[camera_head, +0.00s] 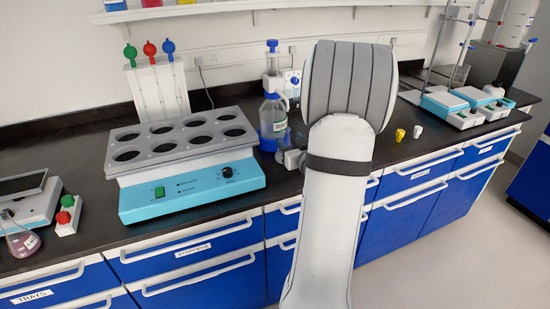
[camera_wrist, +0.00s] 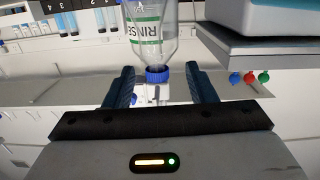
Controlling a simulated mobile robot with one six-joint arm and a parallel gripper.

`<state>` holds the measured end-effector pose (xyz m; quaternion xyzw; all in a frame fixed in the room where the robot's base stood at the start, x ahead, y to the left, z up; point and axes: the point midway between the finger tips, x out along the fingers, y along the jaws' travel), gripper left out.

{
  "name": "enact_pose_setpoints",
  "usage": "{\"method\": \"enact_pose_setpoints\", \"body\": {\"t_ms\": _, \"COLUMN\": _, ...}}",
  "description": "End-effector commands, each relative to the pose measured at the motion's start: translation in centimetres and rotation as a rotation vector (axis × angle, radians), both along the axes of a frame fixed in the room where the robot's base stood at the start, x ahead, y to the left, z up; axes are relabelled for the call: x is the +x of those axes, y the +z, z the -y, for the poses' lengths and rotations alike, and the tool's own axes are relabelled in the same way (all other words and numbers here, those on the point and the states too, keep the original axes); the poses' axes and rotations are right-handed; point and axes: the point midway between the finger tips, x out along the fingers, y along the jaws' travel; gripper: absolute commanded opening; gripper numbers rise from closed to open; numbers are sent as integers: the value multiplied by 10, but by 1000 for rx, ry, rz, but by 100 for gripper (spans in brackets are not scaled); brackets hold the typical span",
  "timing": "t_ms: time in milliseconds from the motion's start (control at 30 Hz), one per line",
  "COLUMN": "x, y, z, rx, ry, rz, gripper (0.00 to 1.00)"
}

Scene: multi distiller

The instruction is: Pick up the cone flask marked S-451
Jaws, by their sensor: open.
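My gripper (camera_wrist: 161,74) is open and empty in the wrist view, whose picture is upside down. A clear bottle with a blue cap and a green RINSE label (camera_wrist: 150,28) shows beyond and between the fingers. No cone flask shows in the wrist view. In the head view, my arm hides most of the gripper.
A teal and grey heating block (camera_head: 190,195) with several empty round wells fills the bench between flask and arm. A red and green button box (camera_head: 68,218) stands beside the flask. A bottle (camera_head: 272,118) stands behind my arm. Yellow and white stoppers (camera_head: 400,135) lie to the right.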

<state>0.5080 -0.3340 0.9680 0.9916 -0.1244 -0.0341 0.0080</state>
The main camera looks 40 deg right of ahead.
Motion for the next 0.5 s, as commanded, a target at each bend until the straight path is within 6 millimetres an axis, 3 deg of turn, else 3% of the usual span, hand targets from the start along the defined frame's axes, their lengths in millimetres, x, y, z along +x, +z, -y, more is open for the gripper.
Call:
{"method": "enact_pose_setpoints", "body": {"t_ms": 33, "x": -4, "y": -9, "z": 6, "rx": 4, "ry": 3, "rz": 25, "gripper": 51}}
{"method": "enact_pose_setpoints", "body": {"t_ms": 167, "x": -4, "y": -11, "z": 12, "rx": 7, "ry": 16, "rz": 65, "gripper": 51}}
{"method": "enact_pose_setpoints", "body": {"t_ms": 500, "x": 34, "y": -7, "z": 21, "rx": 8, "ry": 21, "rz": 71, "gripper": 51}}
